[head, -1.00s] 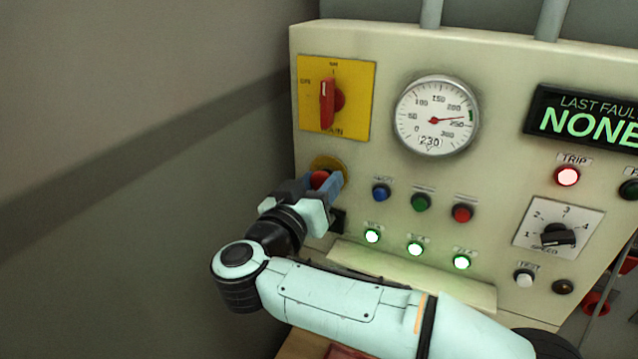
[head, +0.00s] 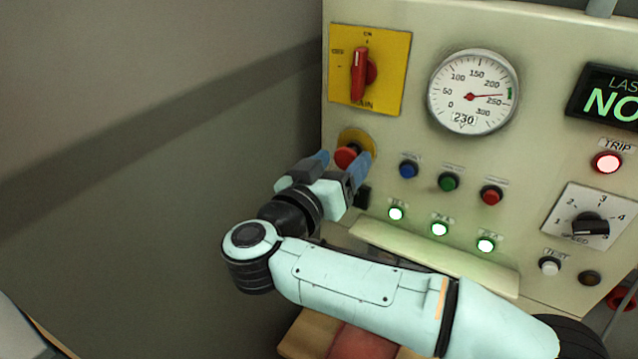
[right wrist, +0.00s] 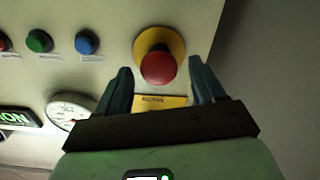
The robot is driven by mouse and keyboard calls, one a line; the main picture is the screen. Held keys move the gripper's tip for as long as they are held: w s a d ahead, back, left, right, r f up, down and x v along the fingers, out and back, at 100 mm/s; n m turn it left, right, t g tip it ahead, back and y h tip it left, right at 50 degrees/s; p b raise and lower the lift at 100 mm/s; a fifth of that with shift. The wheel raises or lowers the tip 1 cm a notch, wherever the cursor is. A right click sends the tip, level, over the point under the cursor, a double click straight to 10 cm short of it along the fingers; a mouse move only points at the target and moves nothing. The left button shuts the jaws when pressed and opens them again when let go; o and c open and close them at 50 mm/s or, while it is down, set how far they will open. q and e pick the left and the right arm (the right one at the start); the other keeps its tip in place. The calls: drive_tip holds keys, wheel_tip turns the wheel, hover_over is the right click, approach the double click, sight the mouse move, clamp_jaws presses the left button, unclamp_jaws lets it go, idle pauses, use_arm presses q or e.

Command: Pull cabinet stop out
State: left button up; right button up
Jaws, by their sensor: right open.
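The cabinet stop is a red mushroom button (head: 346,157) on a yellow round plate (head: 368,142), at the lower left of the cabinet front, below the yellow main switch plate. It also shows in the right wrist view as a red knob (right wrist: 158,67) on its yellow disc. My right gripper (head: 337,166) is open in front of the button. My left gripper is not in view.
The cream cabinet front (head: 400,130) carries a red rotary switch (head: 360,74), a gauge (head: 472,92), blue, green and red buttons, lit lamps and a speed dial (head: 590,226). A narrow ledge (head: 432,256) juts out below. The dark wall lies left with free room.

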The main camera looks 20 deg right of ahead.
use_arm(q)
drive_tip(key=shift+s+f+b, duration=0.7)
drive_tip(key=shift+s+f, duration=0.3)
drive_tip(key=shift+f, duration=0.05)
use_arm(e)
drive_tip(key=v, duration=1.2)
drive_tip(key=shift+s+a, duration=0.25)
